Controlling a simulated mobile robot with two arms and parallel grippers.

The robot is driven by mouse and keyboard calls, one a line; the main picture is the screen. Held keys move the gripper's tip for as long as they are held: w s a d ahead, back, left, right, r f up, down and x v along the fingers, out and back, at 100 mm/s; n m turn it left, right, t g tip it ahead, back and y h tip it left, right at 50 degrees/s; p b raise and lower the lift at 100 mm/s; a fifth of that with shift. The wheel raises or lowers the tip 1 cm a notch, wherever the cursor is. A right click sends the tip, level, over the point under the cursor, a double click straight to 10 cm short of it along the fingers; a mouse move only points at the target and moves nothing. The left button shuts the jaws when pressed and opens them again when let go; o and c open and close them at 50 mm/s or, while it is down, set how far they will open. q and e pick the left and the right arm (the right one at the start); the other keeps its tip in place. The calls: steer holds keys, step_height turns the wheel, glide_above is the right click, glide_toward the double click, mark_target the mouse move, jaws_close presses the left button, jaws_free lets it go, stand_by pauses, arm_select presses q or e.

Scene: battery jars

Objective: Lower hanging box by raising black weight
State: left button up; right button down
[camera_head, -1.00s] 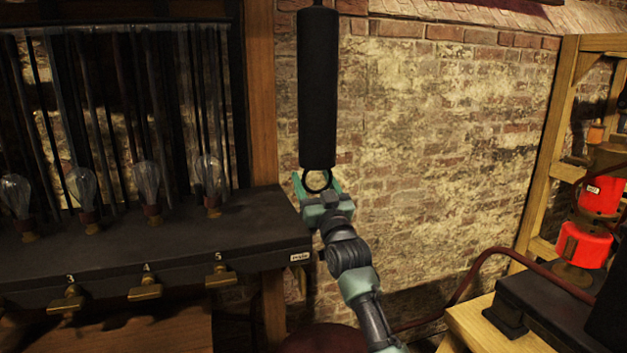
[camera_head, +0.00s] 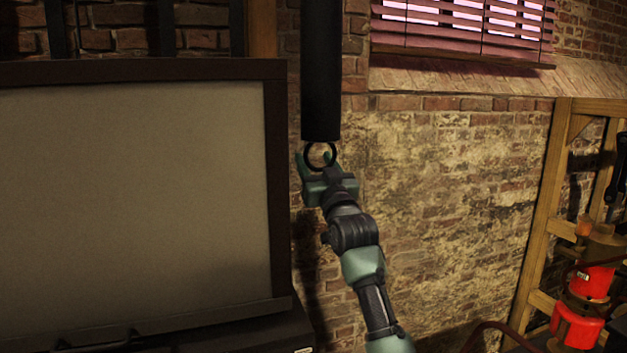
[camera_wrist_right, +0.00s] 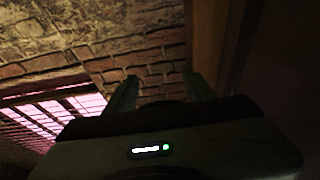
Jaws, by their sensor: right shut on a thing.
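The black weight (camera_head: 321,75) is a tall dark cylinder hanging upright right of centre in the head view; its top is cut off by the frame. A dark ring (camera_head: 318,154) hangs from its lower end. My right gripper (camera_head: 318,160) is shut on this ring from below. A large grey panel in a dark frame (camera_head: 274,190) fills the left side; I cannot tell whether it is the hanging box. A dark handle shows at its lower edge. In the right wrist view, my right gripper's fingers (camera_wrist_right: 160,92) show dimly. My left gripper is not in view.
A brick wall (camera_head: 440,180) stands behind the weight. A window with slatted blinds (camera_head: 465,25) is at the upper right. A wooden frame (camera_head: 545,220) and red cylinders (camera_head: 590,282) stand at the right.

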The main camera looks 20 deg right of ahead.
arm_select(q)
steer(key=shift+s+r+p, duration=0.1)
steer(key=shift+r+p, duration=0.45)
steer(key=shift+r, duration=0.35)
arm_select(e)
steer(key=shift+s+d+r, duration=0.1)
steer(key=shift+s+r, duration=0.05)
steer(key=shift+r, duration=0.9)
steer(key=shift+s+d+r, duration=0.1)
steer(key=shift+s+r, duration=0.05)
steer(key=shift+r, duration=0.9)
steer(key=c, duration=0.6)
jaws_free()
steer(key=shift+a, duration=0.1)
steer(key=shift+o, duration=0.2)
steer(key=b+v, duration=0.4)
steer(key=v, duration=0.4)
steer(key=shift+s, duration=0.2)
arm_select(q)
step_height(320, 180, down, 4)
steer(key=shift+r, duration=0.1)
